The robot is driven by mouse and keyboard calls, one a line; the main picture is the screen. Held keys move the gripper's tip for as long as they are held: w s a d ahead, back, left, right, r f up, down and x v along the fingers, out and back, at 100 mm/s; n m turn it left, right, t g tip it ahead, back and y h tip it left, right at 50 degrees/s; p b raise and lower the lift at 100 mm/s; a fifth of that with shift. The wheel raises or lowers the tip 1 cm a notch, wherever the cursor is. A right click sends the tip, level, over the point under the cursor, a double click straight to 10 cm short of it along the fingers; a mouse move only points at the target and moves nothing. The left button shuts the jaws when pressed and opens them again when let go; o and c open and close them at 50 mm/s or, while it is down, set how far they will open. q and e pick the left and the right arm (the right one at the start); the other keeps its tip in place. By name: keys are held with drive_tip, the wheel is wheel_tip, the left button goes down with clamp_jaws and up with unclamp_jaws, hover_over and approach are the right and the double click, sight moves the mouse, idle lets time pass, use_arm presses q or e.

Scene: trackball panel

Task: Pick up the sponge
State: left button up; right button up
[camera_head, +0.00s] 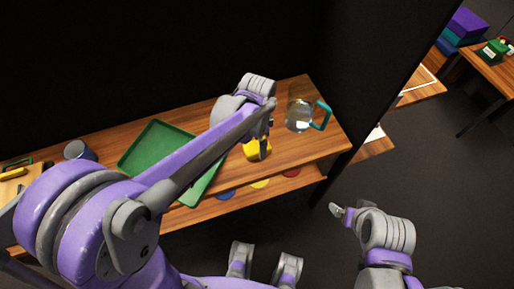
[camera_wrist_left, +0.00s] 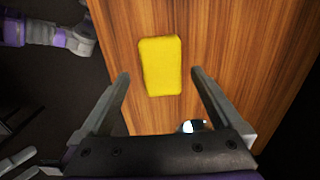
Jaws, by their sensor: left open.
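The yellow sponge (camera_head: 257,148) lies on the wooden table (camera_head: 310,152), partly hidden behind my left gripper in the head view. It shows whole in the left wrist view (camera_wrist_left: 161,66), flat on the wood. My left gripper (camera_head: 266,150) is above the sponge with its fingers pointing down. In the left wrist view the left gripper (camera_wrist_left: 158,82) is open, and the sponge lies between and beyond its fingertips, with a gap on each side. My right gripper (camera_head: 338,209) is off the table over the dark floor; its finger opening is too small to tell.
A glass jug with a teal handle (camera_head: 321,116) stands right of the sponge. A green tray (camera_head: 157,140) lies to the left, partly under my left arm. A grey cup (camera_head: 78,150) stands further left. A dark wall (camera_head: 150,60) rises behind the table.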

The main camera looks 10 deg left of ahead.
sight(257, 146)
use_arm(q)
wheel_tip(257, 146, down, 4)
drive_tip(key=shift+w+r, duration=0.1)
drive_tip(key=shift+r, duration=0.15)
drive_tip(key=c, duration=1.4)
drive_tip(key=shift+o, duration=0.2)
wheel_tip(257, 146, up, 10)
drive_tip(key=shift+r+p, duration=0.1)
drive_tip(key=shift+p, duration=0.3)
drive_tip(key=o, duration=0.8)
drive_tip(key=shift+c, duration=0.2)
drive_tip(key=c, duration=0.6)
drive_tip(key=shift+a, duration=0.2)
drive_tip(key=shift+c, duration=0.2)
